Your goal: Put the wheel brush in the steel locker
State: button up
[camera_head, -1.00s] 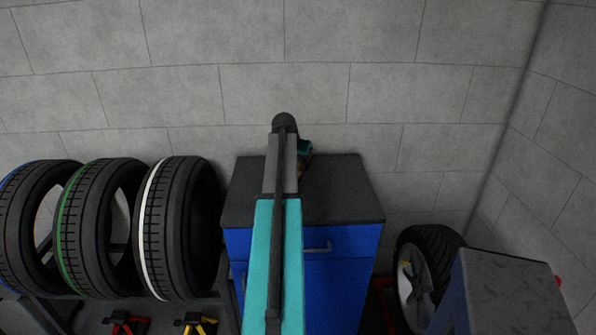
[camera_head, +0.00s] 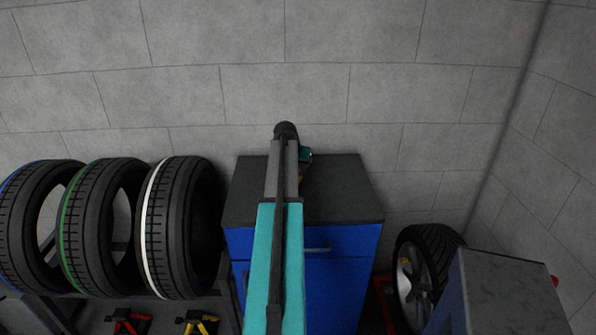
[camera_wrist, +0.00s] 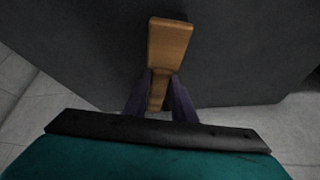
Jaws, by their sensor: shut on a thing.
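In the wrist view my gripper (camera_wrist: 161,80) is shut on a tan wooden piece (camera_wrist: 170,42), which looks like the handle of the wheel brush. Its bristles are not visible. A dark flat surface lies behind it. In the head view my arm hides most of the gripper and the held piece; only a small brownish bit shows beside the arm, over the dark top of a blue cabinet (camera_head: 345,195). The cabinet has a bar handle on its front, which appears closed. I cannot tell whether this cabinet is the steel locker.
Several tyres, one with a white stripe (camera_head: 180,228), stand on a rack to the left. Red and yellow stands (camera_head: 197,323) are below them. A wheel (camera_head: 420,270) and a grey-topped box (camera_head: 510,285) are at the right. A block wall closes the back.

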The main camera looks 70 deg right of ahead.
jog(key=shift+f, duration=0.3)
jog(key=shift+f, duration=0.15)
jog(key=o, duration=1)
jog(key=shift+a+r, duration=0.1)
jog(key=shift+r, duration=0.15)
jog(key=b+v, duration=0.2)
jog(key=v, duration=0.9)
jog(key=shift+a+r, duration=0.25)
jog(key=shift+r, duration=0.05)
